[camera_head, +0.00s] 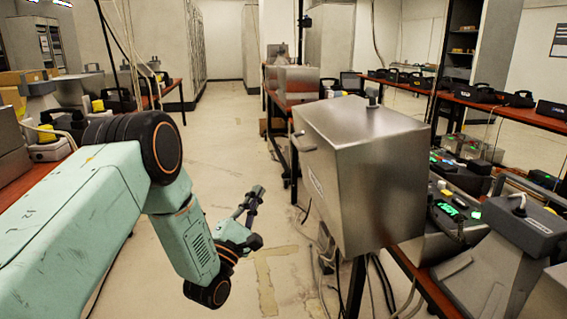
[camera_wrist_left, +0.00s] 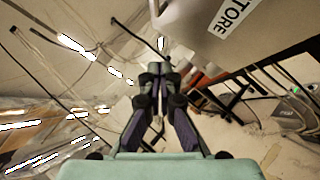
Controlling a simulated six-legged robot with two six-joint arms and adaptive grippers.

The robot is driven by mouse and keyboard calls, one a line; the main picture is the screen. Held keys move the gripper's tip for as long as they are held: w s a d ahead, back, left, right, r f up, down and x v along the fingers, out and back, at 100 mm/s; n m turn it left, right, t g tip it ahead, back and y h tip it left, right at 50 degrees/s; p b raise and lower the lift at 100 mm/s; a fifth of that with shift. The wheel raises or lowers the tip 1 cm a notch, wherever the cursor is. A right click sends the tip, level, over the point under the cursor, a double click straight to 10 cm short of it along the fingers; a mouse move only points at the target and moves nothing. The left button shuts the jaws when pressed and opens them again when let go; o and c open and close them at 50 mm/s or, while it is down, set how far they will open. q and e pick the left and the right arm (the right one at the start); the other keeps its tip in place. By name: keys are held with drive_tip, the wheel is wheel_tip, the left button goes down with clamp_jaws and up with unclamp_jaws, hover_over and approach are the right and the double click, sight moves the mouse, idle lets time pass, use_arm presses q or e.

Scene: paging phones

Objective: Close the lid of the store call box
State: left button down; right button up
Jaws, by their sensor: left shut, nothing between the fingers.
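The store call box is a brushed-metal box (camera_head: 375,150) right of centre in the head view, mounted on a dark post. Its left-facing side carries a white label (camera_head: 316,182) and a small handle (camera_head: 303,143) near the upper edge. The label reads "STORE" in the left wrist view (camera_wrist_left: 229,14), on a grey face at the top. I cannot tell how far the lid stands open. My left gripper (camera_head: 254,194) is shut and empty, left of the box and apart from it. Its fingertips (camera_wrist_left: 157,70) meet below and left of the label in the wrist view. My right gripper is not in view.
A bench (camera_head: 433,288) with lit phone units (camera_head: 452,212) stands right of the box. A long red-brown shelf (camera_head: 485,104) holds black devices at the back right. Cables hang below the box. The aisle floor (camera_head: 225,130) is clear.

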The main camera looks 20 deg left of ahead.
use_arm(q)
drive_tip(key=w+d+r+b, duration=0.2)
drive_tip(key=w+d+r, duration=0.1)
drive_tip(key=w+r, duration=0.5)
drive_tip(key=shift+w+r, duration=0.15)
drive_tip(key=shift+w, duration=0.95)
drive_tip(key=shift+a, duration=0.1)
